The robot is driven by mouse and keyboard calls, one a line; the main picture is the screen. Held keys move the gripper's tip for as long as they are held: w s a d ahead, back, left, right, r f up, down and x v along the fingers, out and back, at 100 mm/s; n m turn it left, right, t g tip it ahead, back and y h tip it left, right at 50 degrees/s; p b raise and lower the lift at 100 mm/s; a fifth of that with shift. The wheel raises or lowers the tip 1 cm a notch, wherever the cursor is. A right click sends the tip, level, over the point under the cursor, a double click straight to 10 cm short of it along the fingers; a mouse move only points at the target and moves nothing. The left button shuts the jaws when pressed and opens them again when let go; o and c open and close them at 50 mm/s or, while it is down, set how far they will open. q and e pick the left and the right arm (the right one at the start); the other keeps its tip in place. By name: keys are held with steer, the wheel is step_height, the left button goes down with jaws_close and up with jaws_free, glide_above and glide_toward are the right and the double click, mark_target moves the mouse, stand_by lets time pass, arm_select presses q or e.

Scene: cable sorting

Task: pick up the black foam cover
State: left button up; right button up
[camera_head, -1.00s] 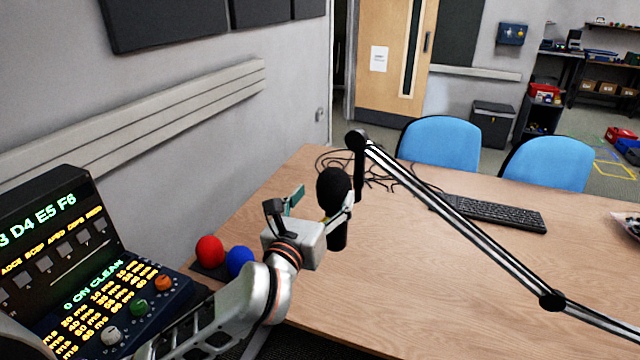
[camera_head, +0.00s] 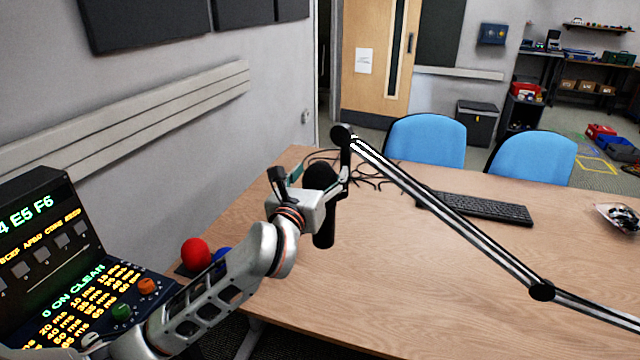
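The black foam cover (camera_head: 319,176) is a rounded dark head on top of the microphone (camera_head: 323,235), which hangs upright from a jointed boom arm (camera_head: 450,217) above the desk. My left gripper (camera_head: 305,182) is open, its body overlapping the middle of the microphone just below the foam. One dark finger stands left of the foam. The other finger is hard to tell from the microphone mount on the right. I cannot tell whether the gripper touches the foam. My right gripper is not in view.
The wooden desk (camera_head: 420,270) has loose black cables (camera_head: 370,183), a keyboard (camera_head: 485,208) and a clear bag (camera_head: 617,219) at right. A red ball (camera_head: 195,253) and a partly hidden blue ball (camera_head: 222,255) sit near a lit control panel (camera_head: 90,290) at left. Blue chairs (camera_head: 425,140) stand behind.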

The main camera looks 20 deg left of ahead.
arm_select(q)
steer(key=c, duration=0.6)
steer(key=shift+c, duration=0.2)
steer(key=shift+r, duration=0.1)
step_height(320, 180, up, 29)
steer(key=p, duration=0.4)
steer(key=shift+r, duration=0.15)
stand_by(1.3)
